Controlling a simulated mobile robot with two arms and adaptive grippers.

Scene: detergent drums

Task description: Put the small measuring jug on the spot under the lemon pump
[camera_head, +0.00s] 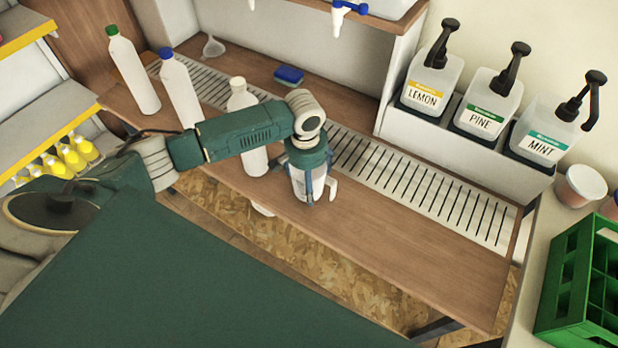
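My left gripper (312,198) points down over the wooden bench, near its front edge. A whitish, clear-looking body, probably the small measuring jug (300,184), shows between its fingers, with a pale handle-like part at its right. The fingers and wrist cover much of it, and I cannot tell whether they grip it. The lemon pump bottle (424,96), with a yellow label and black pump head, stands leftmost on the raised ledge at right. A slotted drain strip (400,172) runs below the pumps; no marked spot is distinguishable. My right gripper is not in view.
The pine (482,120) and mint (541,146) pump bottles stand right of lemon. Several white bottles (182,92) stand at the bench's left. A blue sponge (289,75) lies behind. A green crate (572,285) is at far right. The bench right of my gripper is clear.

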